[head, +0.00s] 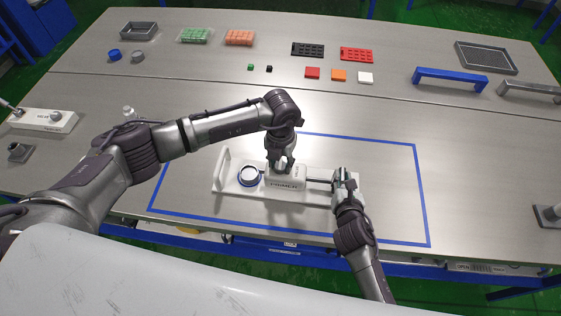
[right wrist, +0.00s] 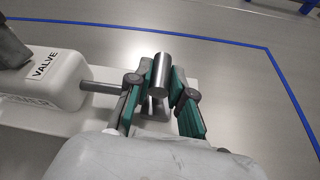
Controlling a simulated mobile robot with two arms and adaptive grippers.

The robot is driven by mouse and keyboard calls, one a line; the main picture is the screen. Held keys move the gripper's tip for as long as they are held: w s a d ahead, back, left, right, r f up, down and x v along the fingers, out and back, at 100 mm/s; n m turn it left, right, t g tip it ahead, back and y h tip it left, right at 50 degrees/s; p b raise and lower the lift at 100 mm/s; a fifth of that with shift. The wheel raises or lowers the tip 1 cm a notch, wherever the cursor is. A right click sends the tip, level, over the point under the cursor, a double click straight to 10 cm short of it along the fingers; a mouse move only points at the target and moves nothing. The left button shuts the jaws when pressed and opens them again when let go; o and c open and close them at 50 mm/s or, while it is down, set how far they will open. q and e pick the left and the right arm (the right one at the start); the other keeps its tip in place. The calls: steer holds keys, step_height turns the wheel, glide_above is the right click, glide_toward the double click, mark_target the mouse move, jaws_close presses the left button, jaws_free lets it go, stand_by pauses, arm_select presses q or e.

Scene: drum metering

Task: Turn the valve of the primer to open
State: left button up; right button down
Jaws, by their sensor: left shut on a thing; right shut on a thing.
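The primer is a white block (head: 285,183) on a long white base (head: 228,186), inside the blue outline. Its side facing the head camera reads PRIMER, and a VALVE label (right wrist: 43,66) shows on it in the right wrist view. A metal rod (right wrist: 100,87) runs from its right side to a cylindrical metal handle (right wrist: 161,74). My right gripper (right wrist: 161,88) is shut on this handle, one finger on each side. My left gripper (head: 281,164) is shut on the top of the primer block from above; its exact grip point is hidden.
A round white cup with a blue ring (head: 249,175) sits on the base left of the block. Another white valve unit (head: 45,120) stands at the far left. Coloured blocks, trays and a blue handle (head: 450,78) lie farther back. The mat area right of my right gripper is clear.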

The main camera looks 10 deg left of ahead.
mark_target(280, 165)
steer(key=shift+f, duration=0.1)
stand_by(0.3)
arm_select(q)
steer(key=o, duration=1.1)
arm_select(e)
steer(key=shift+s, duration=0.1)
arm_select(q)
steer(key=shift+o, duration=0.2)
steer(key=shift+r, duration=0.1)
step_height(280, 165, up, 12)
arm_select(e)
steer(key=c, duration=1)
jaws_free()
steer(key=shift+o, duration=0.2)
